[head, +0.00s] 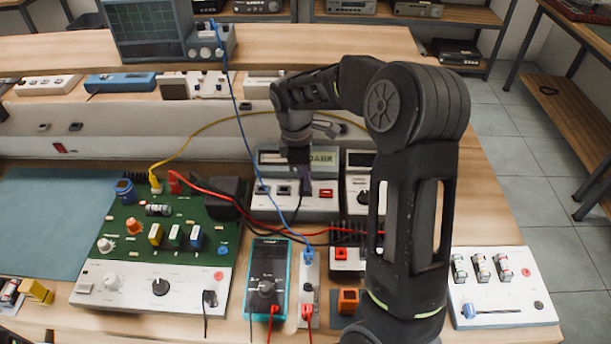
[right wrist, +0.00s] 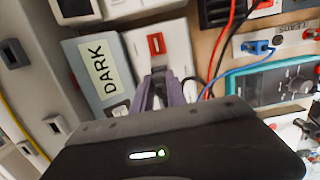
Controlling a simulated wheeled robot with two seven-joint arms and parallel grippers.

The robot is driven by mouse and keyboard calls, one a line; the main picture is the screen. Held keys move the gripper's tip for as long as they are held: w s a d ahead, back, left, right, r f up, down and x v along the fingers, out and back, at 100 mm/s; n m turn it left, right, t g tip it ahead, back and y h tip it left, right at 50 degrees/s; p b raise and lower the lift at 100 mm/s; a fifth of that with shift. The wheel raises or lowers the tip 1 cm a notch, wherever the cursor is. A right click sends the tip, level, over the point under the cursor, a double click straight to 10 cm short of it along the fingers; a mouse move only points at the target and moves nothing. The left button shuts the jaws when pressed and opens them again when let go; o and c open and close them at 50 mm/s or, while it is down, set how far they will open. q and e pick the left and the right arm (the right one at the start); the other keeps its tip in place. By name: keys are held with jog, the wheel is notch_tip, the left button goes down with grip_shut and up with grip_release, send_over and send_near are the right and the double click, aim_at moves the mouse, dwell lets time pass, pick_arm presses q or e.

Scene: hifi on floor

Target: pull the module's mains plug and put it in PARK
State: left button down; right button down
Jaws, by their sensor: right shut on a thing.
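My right gripper (head: 301,180) points down over a white socket strip (head: 265,203) with a red switch. In the right wrist view its purple fingers (right wrist: 160,88) are shut on a small dark plug, mostly hidden between them. A black cord runs down below the gripper in the head view. I cannot tell whether the plug is still seated in the strip. A green circuit board module (head: 140,232) with a white front panel sits at the left. My left gripper is not in view.
A blue-cased multimeter (head: 267,280) and a narrow white strip with a blue plug (head: 309,256) stand in front. Red, blue and yellow leads cross the bench nearby. A white panel with several cylinders (head: 500,287) is at the right. A blue-grey mat (head: 50,220) is at the left.

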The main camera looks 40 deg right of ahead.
jog(key=shift+f, duration=0.5)
dwell(0.4)
dwell(0.3)
jog(key=c, duration=1.3)
grip_release()
jog(key=shift+o, duration=0.2)
jog(key=shift+r, duration=0.1)
jog(key=r+p, duration=0.1)
jog(key=r, duration=0.1)
jog(key=r+p, duration=0.3)
jog(key=r, duration=0.1)
jog(key=shift+w+a+r+p, duration=0.2)
jog(key=shift+a+p, duration=0.1)
jog(key=shift+p, duration=0.05)
jog(key=shift+a+r+p, duration=0.1)
jog(key=shift+r+p, duration=0.25)
jog(key=shift+r, duration=0.25)
jog(key=shift+w, duration=0.1)
